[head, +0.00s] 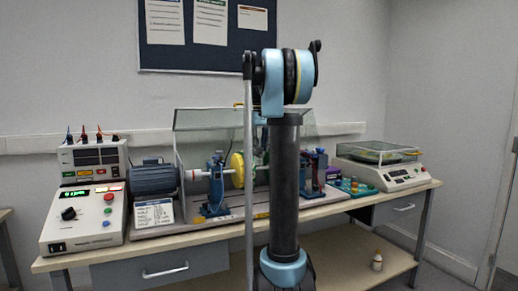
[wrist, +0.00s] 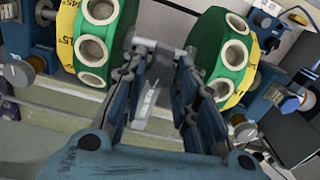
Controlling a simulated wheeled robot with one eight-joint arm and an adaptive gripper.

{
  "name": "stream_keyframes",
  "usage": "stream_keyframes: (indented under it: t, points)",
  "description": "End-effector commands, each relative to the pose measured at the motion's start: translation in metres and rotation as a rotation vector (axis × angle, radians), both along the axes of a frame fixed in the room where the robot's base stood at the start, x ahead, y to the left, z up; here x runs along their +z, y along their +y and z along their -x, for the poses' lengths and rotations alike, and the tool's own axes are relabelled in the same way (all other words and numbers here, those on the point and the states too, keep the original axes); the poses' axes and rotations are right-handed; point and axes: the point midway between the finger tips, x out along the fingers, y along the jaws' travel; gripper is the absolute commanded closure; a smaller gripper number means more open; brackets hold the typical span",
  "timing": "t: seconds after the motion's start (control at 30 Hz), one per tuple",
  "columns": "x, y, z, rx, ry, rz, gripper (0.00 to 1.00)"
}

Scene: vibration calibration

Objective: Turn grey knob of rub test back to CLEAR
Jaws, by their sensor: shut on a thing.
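In the wrist view, my gripper (wrist: 160,62) reaches between two green-and-yellow discs, the left disc (wrist: 95,40) and the right disc (wrist: 228,60). A thin pale piece (wrist: 147,100) shows below, between the fingers. In the head view, my arm hides the gripper and the knob; a yellow disc (head: 237,170) shows left of the arm.
A blue motor (head: 155,180) and a blue bearing stand (head: 215,185) are left of my arm on the bench. A control box (head: 85,215) stands at far left and a balance (head: 382,168) at right. A raised clear cover (head: 205,120) stands behind the rotor.

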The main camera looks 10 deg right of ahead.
Motion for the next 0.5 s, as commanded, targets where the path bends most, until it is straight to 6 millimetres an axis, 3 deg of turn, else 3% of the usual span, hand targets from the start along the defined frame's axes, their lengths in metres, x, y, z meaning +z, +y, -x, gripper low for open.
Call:
stream_keyframes:
  t: [0.23,0.5]
  points:
    - [0.0,-0.0003,-0.0001,-0.143,0.0,0.0,0.96]
    - [0.0,-0.0003,-0.0002,-0.178,0.0,0.0,0.96]
